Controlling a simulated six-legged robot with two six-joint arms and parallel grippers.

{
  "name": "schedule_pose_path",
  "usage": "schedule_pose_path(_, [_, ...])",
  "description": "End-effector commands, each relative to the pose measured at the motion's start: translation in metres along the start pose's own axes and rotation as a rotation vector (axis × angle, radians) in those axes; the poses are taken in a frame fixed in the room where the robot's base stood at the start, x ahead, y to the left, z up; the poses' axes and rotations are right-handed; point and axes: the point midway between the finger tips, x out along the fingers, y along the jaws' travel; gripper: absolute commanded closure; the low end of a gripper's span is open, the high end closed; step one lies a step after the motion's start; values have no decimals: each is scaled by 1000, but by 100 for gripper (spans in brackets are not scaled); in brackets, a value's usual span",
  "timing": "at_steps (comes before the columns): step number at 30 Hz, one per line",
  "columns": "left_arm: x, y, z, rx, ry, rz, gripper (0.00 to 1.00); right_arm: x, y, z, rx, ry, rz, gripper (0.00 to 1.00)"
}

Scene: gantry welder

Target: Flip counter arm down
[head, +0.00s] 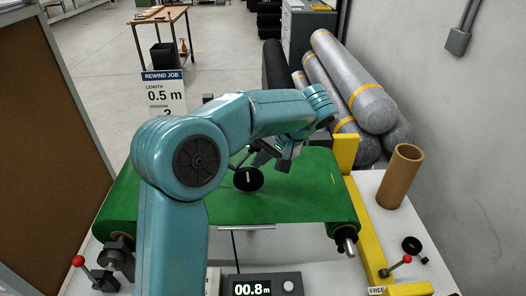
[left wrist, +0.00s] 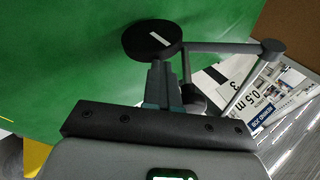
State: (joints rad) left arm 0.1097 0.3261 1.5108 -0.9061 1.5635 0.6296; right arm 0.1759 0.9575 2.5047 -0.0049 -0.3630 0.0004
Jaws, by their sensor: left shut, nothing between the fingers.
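The counter arm shows in the left wrist view as a grey bar (left wrist: 225,47) with a black wheel (left wrist: 152,39) at one end and a dark round knob at the other. In the head view the black wheel (head: 248,180) appears over the green sheet (head: 215,208); I cannot tell whether it touches. My left gripper (head: 262,157) is beside the wheel, shut and empty. In the left wrist view its closed fingers (left wrist: 160,85) lie just below the wheel and bar; contact is unclear. My arm hides part of the counter mechanism. My right gripper is not in view.
A counter display (head: 252,288) reads 00.8 m. A "Rewind job" sign (head: 163,92) shows 0.5 m. A yellow frame (head: 368,240), a cardboard tube (head: 401,175) and red-knobbed levers stand around the green sheet. Large grey rolls (head: 352,85) lie at back right.

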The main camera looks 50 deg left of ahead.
Motion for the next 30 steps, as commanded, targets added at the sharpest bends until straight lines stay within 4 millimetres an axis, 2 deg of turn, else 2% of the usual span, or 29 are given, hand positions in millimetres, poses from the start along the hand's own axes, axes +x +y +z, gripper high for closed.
schedule_pose_path(3, [11,1,2,-8,-5,-7,100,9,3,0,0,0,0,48])
schedule_pose_path(9, [20,3,4,-9,-6,-7,100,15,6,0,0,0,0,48])
schedule_pose_path(30, [24,6,4,-4,-11,-6,100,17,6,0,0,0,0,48])
